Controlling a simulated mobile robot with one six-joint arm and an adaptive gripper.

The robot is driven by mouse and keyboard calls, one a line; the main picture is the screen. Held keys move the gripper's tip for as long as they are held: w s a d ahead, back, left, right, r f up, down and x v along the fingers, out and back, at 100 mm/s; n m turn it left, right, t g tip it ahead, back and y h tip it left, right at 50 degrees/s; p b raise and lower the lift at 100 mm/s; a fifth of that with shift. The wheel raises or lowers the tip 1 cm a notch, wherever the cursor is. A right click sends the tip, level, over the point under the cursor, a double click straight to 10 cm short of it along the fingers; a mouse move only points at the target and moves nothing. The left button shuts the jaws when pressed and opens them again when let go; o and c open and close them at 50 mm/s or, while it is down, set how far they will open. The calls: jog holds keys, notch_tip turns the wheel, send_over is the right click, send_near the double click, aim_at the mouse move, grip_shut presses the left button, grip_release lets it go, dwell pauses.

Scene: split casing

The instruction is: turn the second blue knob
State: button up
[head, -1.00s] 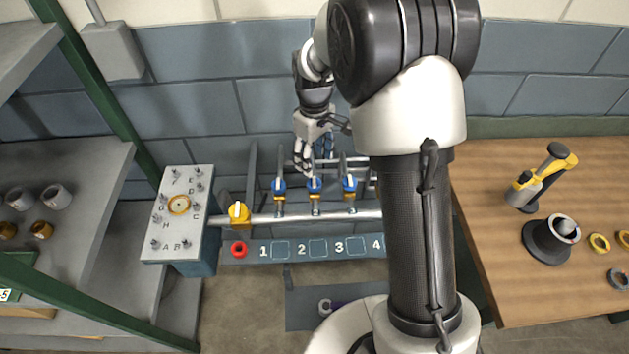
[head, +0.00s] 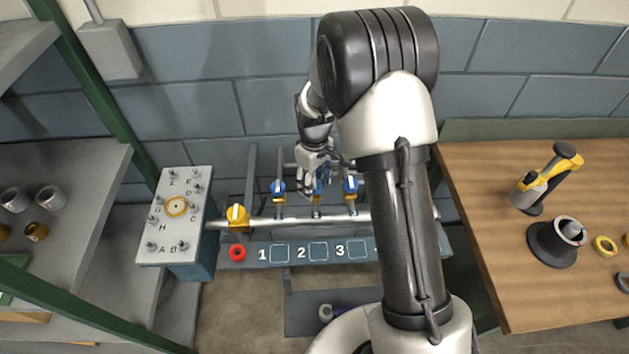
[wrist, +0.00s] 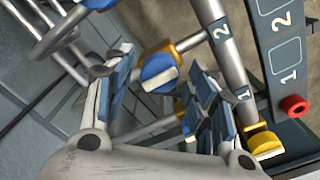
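The second blue knob (head: 318,188) is on the pipe stand in the head view, partly hidden by my gripper (head: 310,190). In the wrist view the blue knob (wrist: 155,70) has a white bar handle and a yellow fitting leading to the pipe by the label 2. My gripper (wrist: 160,62) is open there, with one finger on each side of this knob and visible gaps to both. The first blue knob (head: 278,187) is to the left and the third blue knob (head: 351,186) to the right, both with white handles.
A lettered box (head: 178,235) stands further left. A wooden table (head: 480,215) with tools is at the right. Neighbouring knobs are close to my gripper.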

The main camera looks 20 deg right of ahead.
jog(key=c, duration=0.9)
jog(key=shift+c, duration=0.2)
jog(key=shift+m, duration=0.3)
jog(key=m+p, duration=0.1)
jog(key=m, duration=1.2)
jog(key=shift+p, duration=0.35)
jog(key=shift+m, duration=2.1)
